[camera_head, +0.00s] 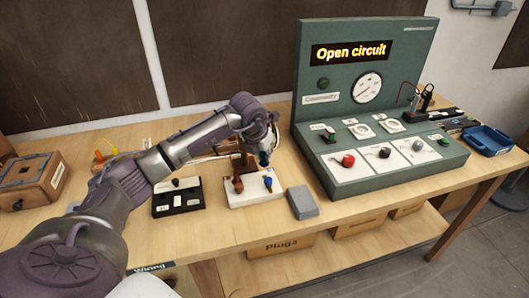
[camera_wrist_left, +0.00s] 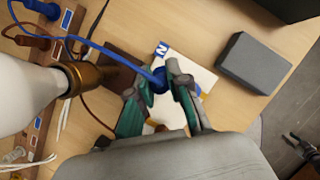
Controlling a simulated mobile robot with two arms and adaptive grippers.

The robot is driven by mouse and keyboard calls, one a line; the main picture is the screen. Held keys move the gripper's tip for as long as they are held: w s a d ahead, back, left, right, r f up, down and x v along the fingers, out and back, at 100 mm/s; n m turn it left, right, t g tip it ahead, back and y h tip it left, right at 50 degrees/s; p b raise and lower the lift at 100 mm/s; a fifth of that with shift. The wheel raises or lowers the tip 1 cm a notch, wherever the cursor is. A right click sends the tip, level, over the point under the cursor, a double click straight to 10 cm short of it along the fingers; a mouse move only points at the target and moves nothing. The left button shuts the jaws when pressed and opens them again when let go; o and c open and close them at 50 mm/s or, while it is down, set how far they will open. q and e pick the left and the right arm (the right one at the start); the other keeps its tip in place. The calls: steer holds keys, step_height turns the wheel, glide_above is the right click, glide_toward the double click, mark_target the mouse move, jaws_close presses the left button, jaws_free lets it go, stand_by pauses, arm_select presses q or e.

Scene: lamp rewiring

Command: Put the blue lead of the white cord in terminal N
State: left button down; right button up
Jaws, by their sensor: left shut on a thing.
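My left gripper (camera_head: 264,160) is above the white terminal board (camera_head: 240,199), over its blue terminal (camera_head: 268,183). In the left wrist view my left gripper (camera_wrist_left: 160,92) is shut on the blue lead (camera_wrist_left: 112,57), near its end. The lead curves in from the upper left to between the fingers. A brown terminal (camera_head: 238,184) stands left of the blue one.
A grey block (camera_head: 303,202) lies right of the board. A black switch box (camera_head: 179,198) stands to its left. The green test panel (camera_head: 340,112) reads "Open circuit". A white and brass part (camera_wrist_left: 72,78) is close beside my left fingers.

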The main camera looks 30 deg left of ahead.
mark_target(263, 163)
arm_select(q)
steer(key=shift+f+b, duration=0.8)
steer(key=shift+f, duration=0.8)
steer(key=shift+f+b, duration=0.6)
steer(key=shift+f, duration=0.1)
steer(key=shift+f+b, duration=0.5)
steer(key=c, duration=1)
jaws_free()
steer(key=shift+c, duration=0.2)
